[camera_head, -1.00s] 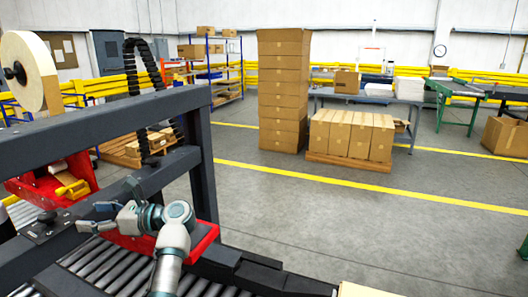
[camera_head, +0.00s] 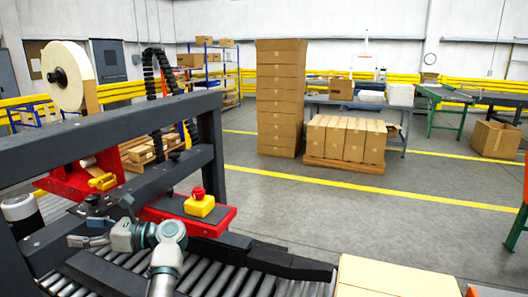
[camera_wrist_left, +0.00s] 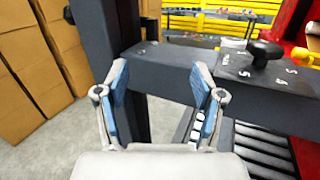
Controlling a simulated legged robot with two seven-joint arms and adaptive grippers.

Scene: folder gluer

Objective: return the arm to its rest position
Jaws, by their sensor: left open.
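My left arm comes in from the bottom of the head view, over the roller conveyor (camera_head: 215,279). Its left gripper (camera_head: 84,240) points left, beside the dark machine frame (camera_head: 110,130). In the left wrist view the two blue-padded fingers of the left gripper (camera_wrist_left: 160,85) stand apart with nothing between them. A dark upright post (camera_wrist_left: 108,35) and a cross beam (camera_wrist_left: 165,72) lie beyond the fingers. Whether the fingers touch the frame I cannot tell. My right gripper is not in view.
A red emergency stop button (camera_head: 198,192) on a yellow box sits on a red plate (camera_head: 222,220) near the arm. A tape roll (camera_head: 68,75) stands above the frame. A cardboard box (camera_head: 390,280) is at the bottom right. Open floor (camera_head: 340,220) lies beyond the conveyor.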

